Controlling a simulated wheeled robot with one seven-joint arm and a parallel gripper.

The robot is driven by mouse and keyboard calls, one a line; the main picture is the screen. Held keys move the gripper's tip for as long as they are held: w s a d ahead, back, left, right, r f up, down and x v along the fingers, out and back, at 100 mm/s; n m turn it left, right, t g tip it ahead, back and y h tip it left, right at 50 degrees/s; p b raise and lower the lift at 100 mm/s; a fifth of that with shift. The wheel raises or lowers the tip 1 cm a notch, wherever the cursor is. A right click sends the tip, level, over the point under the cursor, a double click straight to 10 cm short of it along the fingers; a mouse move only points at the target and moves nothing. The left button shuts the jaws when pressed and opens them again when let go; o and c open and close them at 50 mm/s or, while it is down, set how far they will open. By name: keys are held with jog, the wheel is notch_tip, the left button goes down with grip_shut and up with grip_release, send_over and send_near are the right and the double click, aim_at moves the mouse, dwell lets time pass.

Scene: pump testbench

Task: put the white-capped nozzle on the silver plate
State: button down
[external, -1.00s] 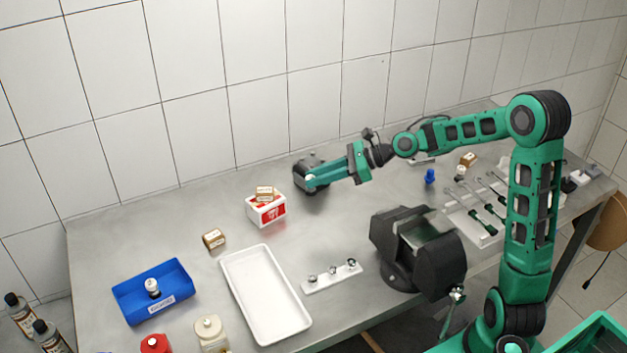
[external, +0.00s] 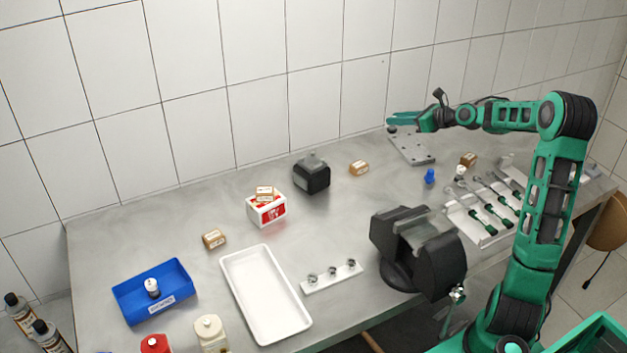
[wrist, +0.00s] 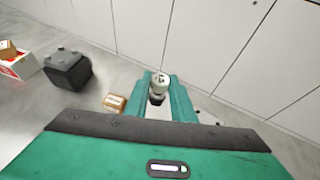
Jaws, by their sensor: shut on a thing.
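My gripper (external: 393,119) is shut on the white-capped nozzle (wrist: 160,80), which shows between the fingertips in the wrist view. Its white cap faces the camera, and a darker part shows below it. In the external view my fingers point left and sit over the far left end of the silver plate (external: 412,149), a flat plate with small holes near the back wall. I cannot tell how high the nozzle is above the plate or whether it touches.
A black block (external: 311,175) and a small brown box (external: 359,168) stand left of the plate. A blue pump-like piece (external: 430,176) and another white-capped part (external: 460,172) stand to its right. The tiled wall (external: 330,80) is close behind. A dark vise (external: 418,248) stands in front.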

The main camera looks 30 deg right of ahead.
jog(key=w+d+f, duration=0.1)
jog(key=d+f, duration=0.2)
jog(key=d, duration=0.1)
jog(key=w+d+f, duration=0.1)
jog(key=d+f, duration=0.7)
jog(key=shift+w, duration=0.4)
jog(key=c, duration=1.5)
grip_release()
jog(key=v, duration=1.2)
jog(key=shift+s, duration=0.1)
